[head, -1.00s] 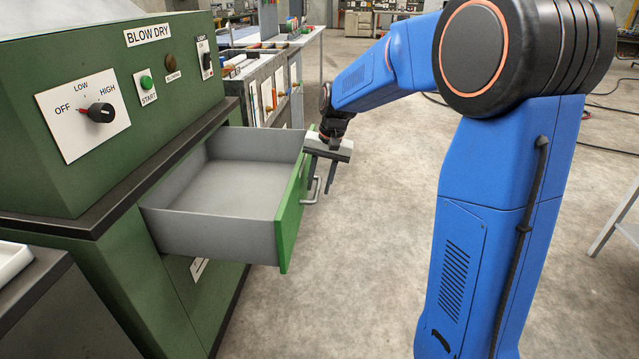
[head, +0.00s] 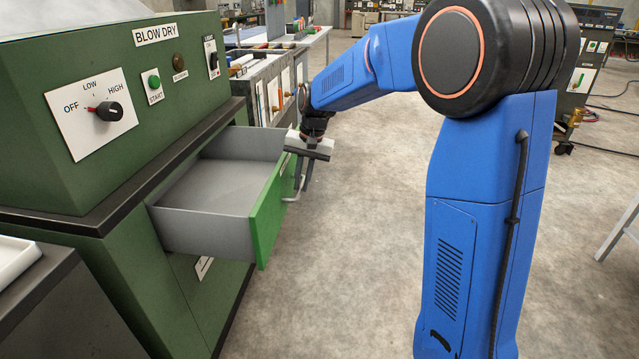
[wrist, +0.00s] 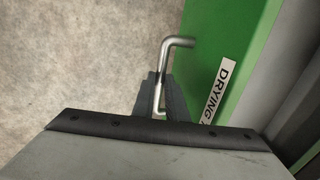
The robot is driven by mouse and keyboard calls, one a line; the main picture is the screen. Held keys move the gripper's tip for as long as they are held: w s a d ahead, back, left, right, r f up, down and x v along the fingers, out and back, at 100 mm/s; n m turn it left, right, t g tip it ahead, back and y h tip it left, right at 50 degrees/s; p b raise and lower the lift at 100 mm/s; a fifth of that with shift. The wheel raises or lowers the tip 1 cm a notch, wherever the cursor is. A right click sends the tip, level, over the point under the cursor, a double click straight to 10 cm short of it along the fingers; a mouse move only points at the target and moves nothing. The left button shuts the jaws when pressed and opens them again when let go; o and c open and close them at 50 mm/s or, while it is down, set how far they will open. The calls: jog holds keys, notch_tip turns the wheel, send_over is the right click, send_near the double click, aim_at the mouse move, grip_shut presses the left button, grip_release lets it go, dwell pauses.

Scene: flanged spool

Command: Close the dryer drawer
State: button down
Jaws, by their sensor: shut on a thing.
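The dryer drawer (head: 266,222) stands partly out of the green dryer (head: 165,115), with a green front and grey inner walls. It looks empty. Its metal bar handle (head: 290,199) is on the outer face, partly hidden by my gripper. My gripper (head: 302,187) points down at the handle, outside the drawer front. In the wrist view the gripper's fingers (wrist: 160,98) are closed around the handle bar (wrist: 177,42), beside the green front with a label reading "DRYING" (wrist: 222,84).
A dark-topped counter with a white tray (head: 15,258) is at the lower left. A workbench (head: 270,75) with tools stands behind the dryer. The concrete floor (head: 370,200) in front of the drawer is clear.

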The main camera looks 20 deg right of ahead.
jog(key=w+a, duration=0.3)
jog(key=a, duration=0.4)
jog(key=w+a, duration=0.4)
jog(key=a, duration=0.3)
jog(key=w+a, duration=0.3)
jog(key=a, duration=0.5)
jog(key=shift+w, duration=0.3)
jog(key=shift+w+a+r, duration=0.1)
jog(key=shift+w+a, duration=0.05)
jog(key=shift+a, duration=0.05)
jog(key=c, duration=1.8)
grip_release()
jog(key=shift+a, duration=0.15)
jog(key=shift+o, duration=0.2)
jog(key=s+d+r, duration=0.1)
jog(key=d+r, duration=0.2)
jog(key=r, duration=1.4)
jog(key=shift+s, duration=0.25)
jog(key=shift+d, duration=0.1)
